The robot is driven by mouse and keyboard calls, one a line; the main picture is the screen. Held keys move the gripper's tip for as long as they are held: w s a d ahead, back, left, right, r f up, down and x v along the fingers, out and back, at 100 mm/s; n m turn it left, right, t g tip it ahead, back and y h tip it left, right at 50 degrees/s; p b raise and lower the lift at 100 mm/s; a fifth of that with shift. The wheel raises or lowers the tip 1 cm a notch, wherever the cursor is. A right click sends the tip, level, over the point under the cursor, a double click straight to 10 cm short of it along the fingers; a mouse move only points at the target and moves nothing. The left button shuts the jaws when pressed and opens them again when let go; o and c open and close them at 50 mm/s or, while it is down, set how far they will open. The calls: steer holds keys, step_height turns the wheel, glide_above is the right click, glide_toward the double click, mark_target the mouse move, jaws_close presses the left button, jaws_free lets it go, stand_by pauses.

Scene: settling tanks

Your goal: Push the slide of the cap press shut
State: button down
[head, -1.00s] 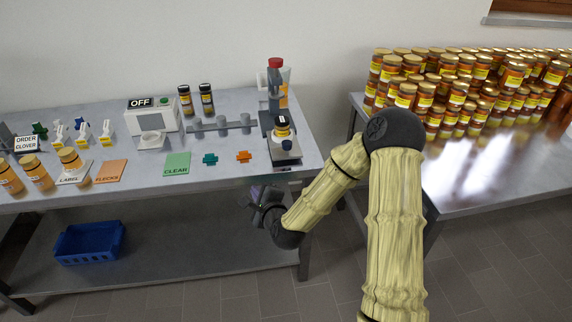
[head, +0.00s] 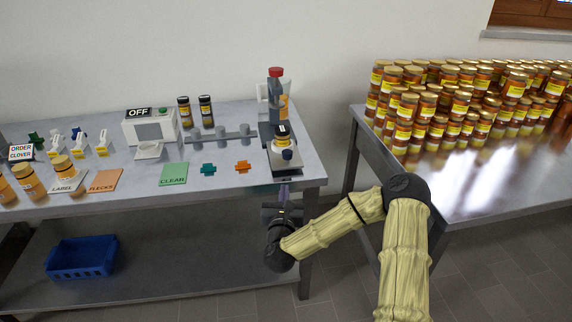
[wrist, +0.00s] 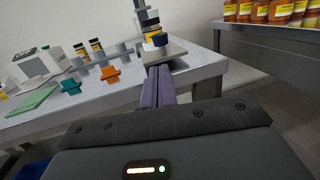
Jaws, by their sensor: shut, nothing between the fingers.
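The cap press (head: 274,105) stands at the right end of the workbench, a grey column with a red top. My gripper (head: 284,193) is just in front of the bench edge, below and in front of the slide. Its purple fingers (wrist: 158,72) are together and empty, pointing at the slide, apparently without touching it.
An orange piece (head: 243,167), a teal piece (head: 208,169) and a green CLEAR mat (head: 173,175) lie left of the press. A machine marked OFF (head: 150,127) stands behind. A second table (head: 480,175) with many honey jars is at right, across a gap.

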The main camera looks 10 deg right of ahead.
mark_target(287, 157)
steer(key=p+x, duration=0.1)
steer(key=x, duration=1.1)
steer(key=shift+w, duration=0.15)
steer(key=shift+w+d, duration=0.15)
steer(key=shift+w, duration=0.2)
